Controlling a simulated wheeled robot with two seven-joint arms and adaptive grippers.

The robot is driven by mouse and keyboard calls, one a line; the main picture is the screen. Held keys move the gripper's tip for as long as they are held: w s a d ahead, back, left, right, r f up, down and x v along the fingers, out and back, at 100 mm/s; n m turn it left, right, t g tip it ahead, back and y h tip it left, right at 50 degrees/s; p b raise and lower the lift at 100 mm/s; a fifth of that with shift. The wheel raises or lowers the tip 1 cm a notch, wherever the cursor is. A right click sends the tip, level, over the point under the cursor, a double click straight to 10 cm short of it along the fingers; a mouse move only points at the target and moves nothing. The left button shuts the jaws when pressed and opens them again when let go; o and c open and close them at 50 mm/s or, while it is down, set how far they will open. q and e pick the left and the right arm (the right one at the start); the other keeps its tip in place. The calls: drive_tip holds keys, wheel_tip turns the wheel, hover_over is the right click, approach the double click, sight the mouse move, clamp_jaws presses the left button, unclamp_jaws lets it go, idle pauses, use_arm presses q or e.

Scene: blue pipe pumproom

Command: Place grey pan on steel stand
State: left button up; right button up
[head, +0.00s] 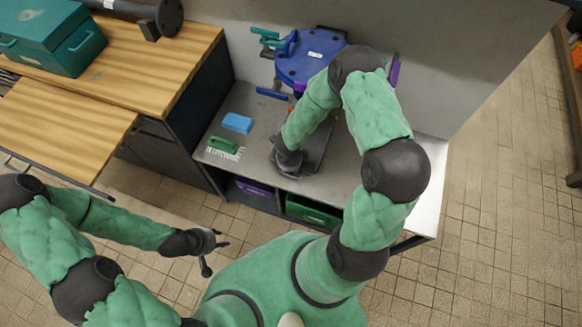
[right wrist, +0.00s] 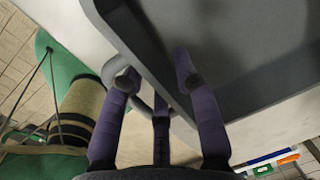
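The grey pan (head: 313,153) lies on the grey bench top, partly hidden under my right arm in the head view. In the right wrist view the dark pan (right wrist: 235,45) fills the upper right, with its rim running close by the fingers. My right gripper (head: 287,166) is at the pan's left side; its fingers (right wrist: 157,85) look spread, one overlapping the rim and one outside it. A firm hold is not visible. My left gripper (head: 215,250) is open and empty, in front of the bench. I cannot tell which thing is the steel stand.
On the bench (head: 230,178) are a blue sponge (head: 237,122), a green brush (head: 223,146) and a blue round fixture (head: 308,57). A purple crate (head: 254,188) and a green crate (head: 313,211) are below. Wooden cabinets (head: 160,62) stand left; tiled floor is free right.

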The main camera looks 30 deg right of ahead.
wheel_tip(320, 180, up, 10)
drive_tip(key=a+p, duration=0.1)
drive_tip(key=p, duration=0.4)
drive_tip(key=s+a+f+n+y, duration=0.2)
drive_tip(key=s+a+n, duration=0.3)
drive_tip(key=n, duration=0.7)
drive_tip(key=s+a+f+n+y, duration=0.2)
drive_tip(key=s+a+n, duration=0.4)
drive_tip(key=n, duration=0.7)
drive_tip(key=shift+a+f+y+p, duration=0.3)
drive_tip(key=shift+a+y, duration=0.2)
drive_tip(key=shift+a, duration=0.75)
drive_tip(key=shift+s, duration=0.1)
